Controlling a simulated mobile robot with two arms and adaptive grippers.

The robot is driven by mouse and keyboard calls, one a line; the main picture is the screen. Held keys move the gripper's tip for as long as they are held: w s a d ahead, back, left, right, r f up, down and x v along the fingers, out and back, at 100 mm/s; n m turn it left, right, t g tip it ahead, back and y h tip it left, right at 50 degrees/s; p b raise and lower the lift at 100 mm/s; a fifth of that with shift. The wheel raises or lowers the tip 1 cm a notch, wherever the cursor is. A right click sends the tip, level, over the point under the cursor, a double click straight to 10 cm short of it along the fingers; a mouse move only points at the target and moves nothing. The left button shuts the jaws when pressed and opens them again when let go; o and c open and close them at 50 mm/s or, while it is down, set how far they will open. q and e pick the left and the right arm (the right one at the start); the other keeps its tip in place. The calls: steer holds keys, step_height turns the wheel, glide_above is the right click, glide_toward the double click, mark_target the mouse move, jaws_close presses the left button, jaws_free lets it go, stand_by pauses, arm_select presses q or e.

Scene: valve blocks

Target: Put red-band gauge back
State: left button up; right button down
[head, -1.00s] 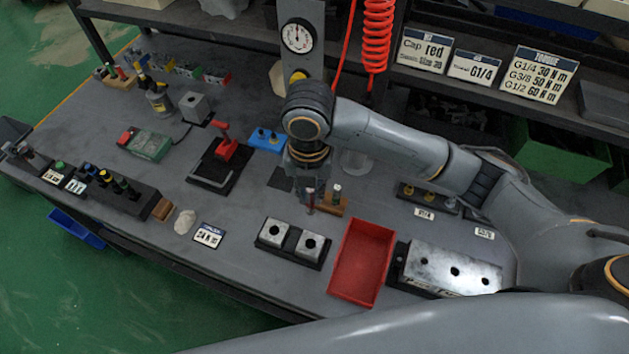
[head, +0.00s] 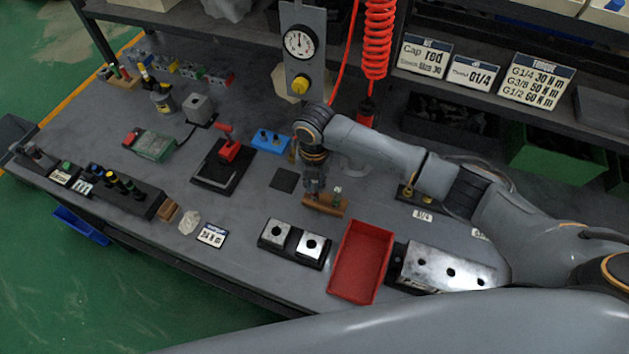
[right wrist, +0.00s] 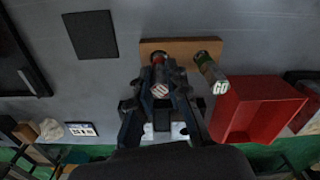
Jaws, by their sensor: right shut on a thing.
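The red-band gauge (right wrist: 160,78) is a small dark cylinder with a red band and a striped pale end, seen in the right wrist view between the fingers of my right gripper (right wrist: 162,95). The gripper is shut on it. The gauge is over the left end of the wooden block (right wrist: 182,44); I cannot tell if it is seated in it. A second gauge marked GO (right wrist: 212,74) stands at the block's right end. In the head view my right gripper (head: 314,190) is above the block (head: 327,206) and hides most of the held gauge. My left gripper is not in view.
A red tray (head: 360,262) stands right of the block, near the GO gauge. Two metal blocks on a black base (head: 295,243) are in front. A dark square pad (head: 284,180) lies left. A dial gauge post (head: 301,65) and a red coiled hose (head: 377,45) are behind.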

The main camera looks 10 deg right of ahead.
steer(key=shift+f, duration=0.15)
steer(key=c, duration=1.3)
jaws_free()
steer(key=shift+r, duration=0.2)
step_height(320, 180, up, 12)
steer(key=b, duration=0.1)
steer(key=shift+b, duration=0.4)
